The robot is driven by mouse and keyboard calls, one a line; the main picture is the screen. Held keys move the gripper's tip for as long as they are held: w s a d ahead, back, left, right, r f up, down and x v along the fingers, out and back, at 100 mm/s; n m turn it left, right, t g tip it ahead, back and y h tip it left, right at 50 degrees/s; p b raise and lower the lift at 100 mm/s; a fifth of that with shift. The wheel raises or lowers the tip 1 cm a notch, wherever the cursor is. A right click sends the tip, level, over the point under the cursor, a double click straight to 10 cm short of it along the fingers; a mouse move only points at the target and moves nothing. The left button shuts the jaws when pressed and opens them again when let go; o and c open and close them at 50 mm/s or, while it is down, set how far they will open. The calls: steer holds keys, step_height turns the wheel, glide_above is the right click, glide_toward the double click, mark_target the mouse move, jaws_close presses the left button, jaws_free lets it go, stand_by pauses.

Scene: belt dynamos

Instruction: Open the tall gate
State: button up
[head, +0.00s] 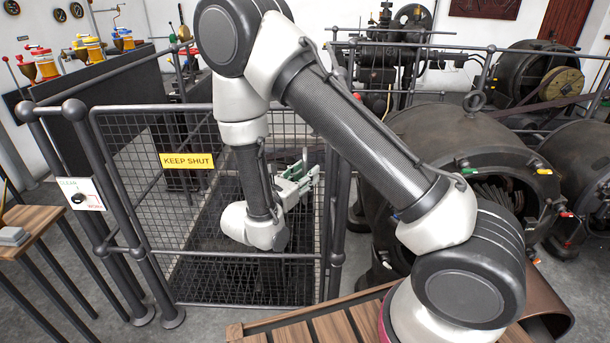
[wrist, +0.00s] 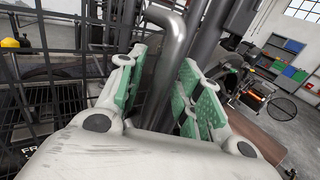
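The tall gate (head: 180,253) is a grey tube frame filled with wire mesh, with a yellow "KEEP SHUT" sign (head: 187,160). Its right edge stands close beside a post (head: 340,210), and it looks shut. A gap shows between the tube and the right finger. Contact with the left finger cannot be told. No latch is clear.
A wooden table (head: 28,232) stands at the left. Large dark dynamos (head: 420,140) fill the right side. A bench with coloured oilers (head: 90,95) stands behind the fence.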

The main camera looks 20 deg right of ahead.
jaws_close()
